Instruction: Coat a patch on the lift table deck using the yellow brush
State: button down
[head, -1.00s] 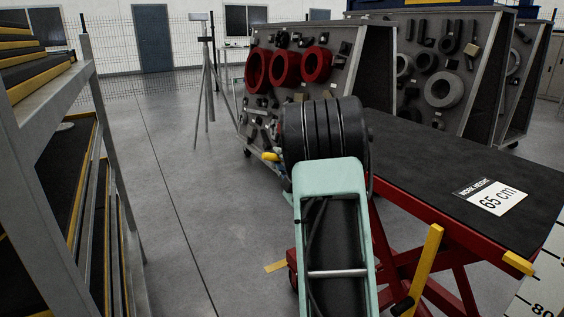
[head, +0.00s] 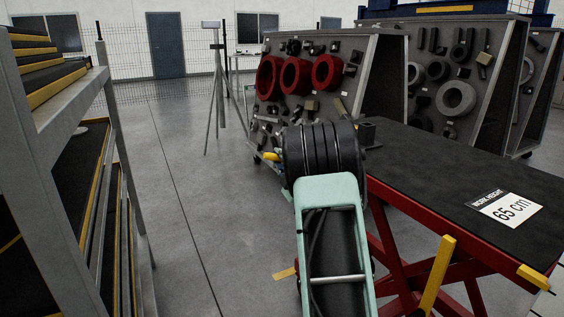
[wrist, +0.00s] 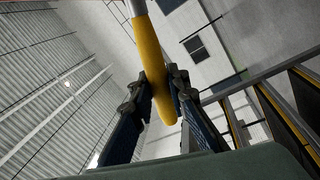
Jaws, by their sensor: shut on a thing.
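The yellow brush (wrist: 151,60) is in my gripper (wrist: 157,95) in the wrist view. The two dark fingers are shut on its yellow handle, and a grey shaft runs past the top edge. Its bristles are out of view. In the head view a small yellow end of the brush (head: 271,157) shows left of my black wrist joint, and the fingers are hidden there. The lift table deck (head: 440,170) is a black surface with a red frame, right of my arm. A "work height 65 cm" label (head: 506,208) lies on it. No coated patch shows on the deck.
A grey rack with yellow-edged shelves (head: 70,115) stands close on the left. Slanted tool boards (head: 305,80) stand behind the table. A tripod stand (head: 212,90) is farther back. Open floor (head: 190,220) lies between rack and table.

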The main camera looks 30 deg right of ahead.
jog(key=w, duration=0.7)
jog(key=shift+w+a, duration=0.15)
jog(key=shift+w, duration=0.2)
dwell(0.4)
jog(key=a, duration=0.6)
jog(key=shift+s, duration=0.15)
jog(key=shift+a, duration=0.15)
dwell(0.3)
jog(key=a, duration=0.2)
jog(key=shift+a, duration=0.35)
dwell(1.0)
